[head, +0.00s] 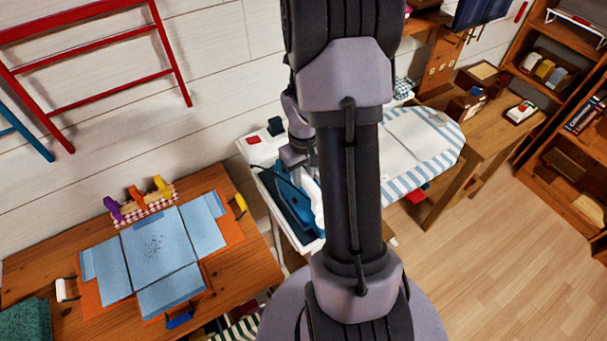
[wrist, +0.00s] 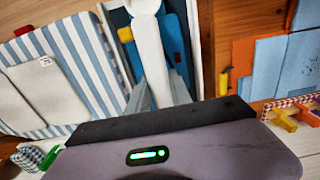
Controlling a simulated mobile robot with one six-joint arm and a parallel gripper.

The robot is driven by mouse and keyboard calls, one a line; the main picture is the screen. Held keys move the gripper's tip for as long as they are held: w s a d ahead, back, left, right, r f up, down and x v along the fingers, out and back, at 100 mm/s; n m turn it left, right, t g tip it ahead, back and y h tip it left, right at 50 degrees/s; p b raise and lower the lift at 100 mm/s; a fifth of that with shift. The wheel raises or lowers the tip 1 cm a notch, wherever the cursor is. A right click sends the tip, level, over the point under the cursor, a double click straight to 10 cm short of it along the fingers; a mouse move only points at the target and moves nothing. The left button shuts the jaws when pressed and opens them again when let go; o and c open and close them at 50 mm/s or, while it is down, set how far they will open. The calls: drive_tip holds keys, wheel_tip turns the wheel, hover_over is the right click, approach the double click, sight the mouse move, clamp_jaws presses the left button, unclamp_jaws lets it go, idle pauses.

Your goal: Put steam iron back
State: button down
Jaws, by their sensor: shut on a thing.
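The steam iron, with a blue body and white handle, is at the left end of the ironing board in the head view (head: 287,197), partly hidden by my arm. In the wrist view the iron (wrist: 151,50) lies between my fingers. My gripper (head: 299,176) is shut on its white handle, as the wrist view also shows (wrist: 158,88). The iron is over the white rest (head: 265,186) at the board's end; I cannot tell whether it touches it. The ironing board (head: 440,148) has a blue-and-white striped cover, also in the wrist view (wrist: 75,50).
Folded pale cloth (head: 412,135) lies on the board. A wooden table (head: 222,278) at left holds blue panels on orange cloth (head: 158,250) and a rack of coloured clips (head: 143,203). A wooden desk (head: 478,135) and shelves stand at right. Floor at lower right is clear.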

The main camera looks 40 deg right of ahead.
drive_tip(key=c, duration=1.2)
unclamp_jaws()
drive_tip(key=shift+o, duration=0.2)
